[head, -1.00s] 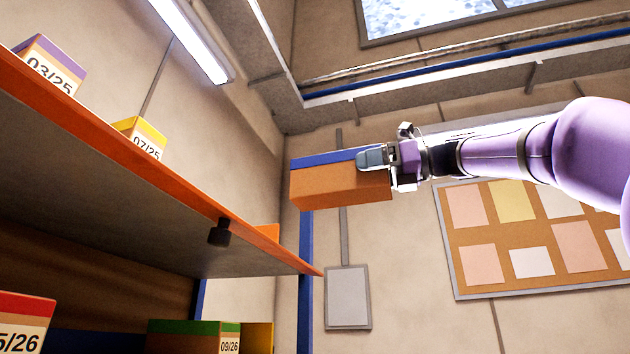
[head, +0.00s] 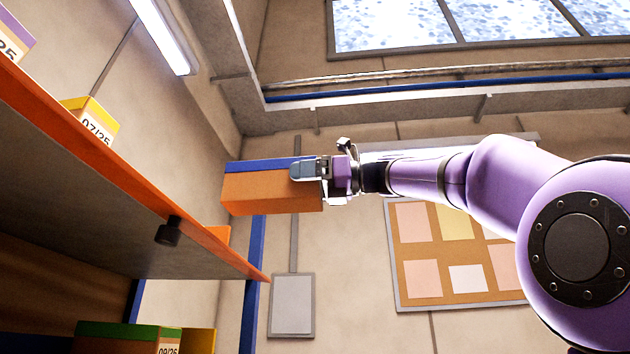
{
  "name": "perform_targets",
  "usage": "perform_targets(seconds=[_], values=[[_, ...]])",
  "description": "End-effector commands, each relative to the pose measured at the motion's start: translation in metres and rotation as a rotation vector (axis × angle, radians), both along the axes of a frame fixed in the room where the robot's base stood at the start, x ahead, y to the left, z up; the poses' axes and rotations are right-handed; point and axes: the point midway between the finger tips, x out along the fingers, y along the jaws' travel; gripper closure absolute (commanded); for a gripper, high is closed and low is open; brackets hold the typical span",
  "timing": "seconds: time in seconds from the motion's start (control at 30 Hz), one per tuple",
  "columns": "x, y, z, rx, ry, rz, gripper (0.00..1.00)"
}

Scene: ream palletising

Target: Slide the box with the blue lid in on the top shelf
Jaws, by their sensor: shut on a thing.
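The box with the blue lid (head: 268,192) is an orange-brown carton held level in the air. My gripper (head: 310,170) is shut on its right end. The top shelf (head: 110,165) is at the left, seen from below, with an orange front edge. The box hangs to the right of the shelf, near its far end, and appears apart from it. The far side of the box and the shelf's upper surface are hidden.
A yellow-lidded box (head: 92,119) and a purple-lidded box (head: 12,38) stand on the top shelf. Below it are a green-lidded box (head: 125,338) and a yellow one (head: 200,341). A blue upright (head: 252,290) stands at the shelf's far end. A dark knob (head: 168,232) hangs under the shelf.

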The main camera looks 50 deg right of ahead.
Motion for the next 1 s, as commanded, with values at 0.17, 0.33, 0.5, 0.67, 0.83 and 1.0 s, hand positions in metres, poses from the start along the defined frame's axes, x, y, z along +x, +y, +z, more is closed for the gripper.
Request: perform_targets(seconds=[0.17, 0.33, 0.5, 0.67, 0.83, 1.0], values=[[0.015, 0.011, 0.0, 0.0, 0.0, 0.001, 0.59], [0.029, 0.021, 0.0, 0.001, -0.001, 0.001, 0.59], [0.043, 0.031, 0.0, 0.001, -0.001, 0.001, 0.59], [0.056, 0.041, 0.0, 0.001, -0.001, 0.0, 0.59], [0.071, 0.051, 0.0, 0.0, 0.0, 0.0, 0.59], [0.085, 0.061, 0.0, 0.0, 0.0, 0.0, 0.59]])
